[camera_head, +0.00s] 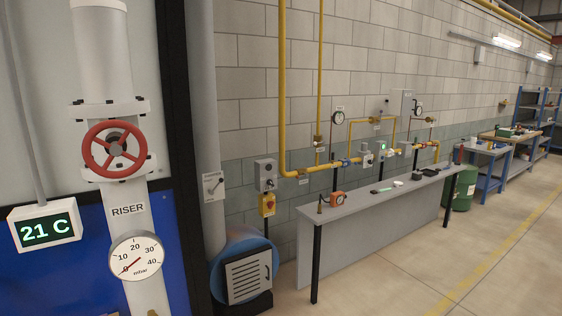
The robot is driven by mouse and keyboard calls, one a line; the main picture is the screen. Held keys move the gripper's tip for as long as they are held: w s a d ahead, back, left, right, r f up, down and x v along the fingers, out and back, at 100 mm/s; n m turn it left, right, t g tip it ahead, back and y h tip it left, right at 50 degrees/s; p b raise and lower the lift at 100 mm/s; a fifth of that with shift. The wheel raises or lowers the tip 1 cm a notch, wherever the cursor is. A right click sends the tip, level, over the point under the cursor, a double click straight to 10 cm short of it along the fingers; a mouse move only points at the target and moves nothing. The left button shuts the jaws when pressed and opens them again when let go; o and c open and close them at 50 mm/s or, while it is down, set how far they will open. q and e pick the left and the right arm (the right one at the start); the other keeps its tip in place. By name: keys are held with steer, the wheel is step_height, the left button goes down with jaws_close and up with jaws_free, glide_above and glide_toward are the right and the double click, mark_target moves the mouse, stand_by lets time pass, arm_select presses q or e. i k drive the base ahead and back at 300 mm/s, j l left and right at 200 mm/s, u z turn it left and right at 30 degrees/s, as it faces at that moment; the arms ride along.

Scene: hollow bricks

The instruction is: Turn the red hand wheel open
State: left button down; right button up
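The red hand wheel (115,149) is mounted on a white vertical pipe at the left, between two flanges. It is a red ring with several spokes around a dark hub. Below it the pipe bears the label RISER (128,210). A round gauge (136,255) marked in mbar sits lower on the pipe, with a red needle pointing to the lower left, near 0. Neither of my grippers shows in the head view, and nothing touches the wheel.
A display reading 21 C (45,230) hangs left of the pipe. A blue motor-like unit (226,272) stands on the floor to the right. A long grey bench (350,222) runs along the block wall under yellow pipes (283,90). The floor at the right is clear.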

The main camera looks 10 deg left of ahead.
mark_target(115, 149)
steer(key=u, duration=1.25)
